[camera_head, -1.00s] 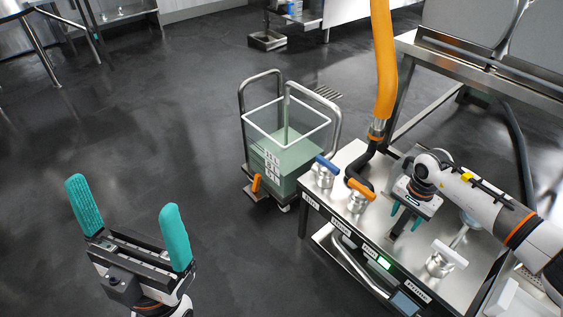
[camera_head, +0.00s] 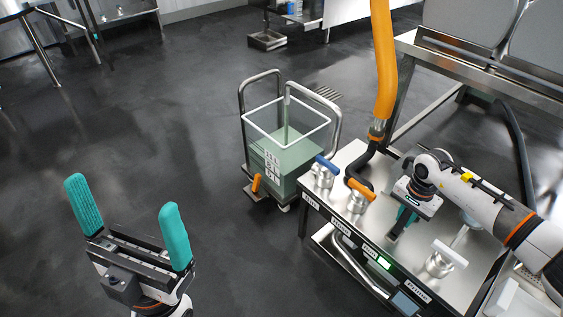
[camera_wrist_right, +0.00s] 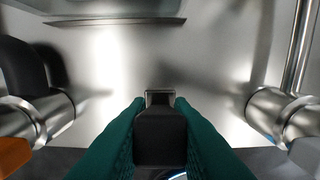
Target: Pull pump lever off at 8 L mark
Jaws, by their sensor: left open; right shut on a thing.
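The black pump lever (camera_wrist_right: 160,130) stands between the teal fingers of my right gripper (camera_wrist_right: 160,140) in the right wrist view. In the head view my right gripper (camera_head: 406,216) is over the steel cart top, shut on the lever, which it mostly hides. A clear tank (camera_head: 272,170) with a white rim holds pale green liquid; the liquid's surface lies below the rim. White labels on its front are too small to read, so I cannot tell the litre level. My left gripper (camera_head: 128,222) is open and empty above the floor at the lower left.
The steel cart (camera_head: 345,154) carries a blue-handled valve (camera_head: 325,170), an orange-handled valve (camera_head: 359,193) and a white-handled valve (camera_head: 443,258). A green display (camera_head: 384,263) is lit on its front edge. An orange hose (camera_head: 384,65) rises from it.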

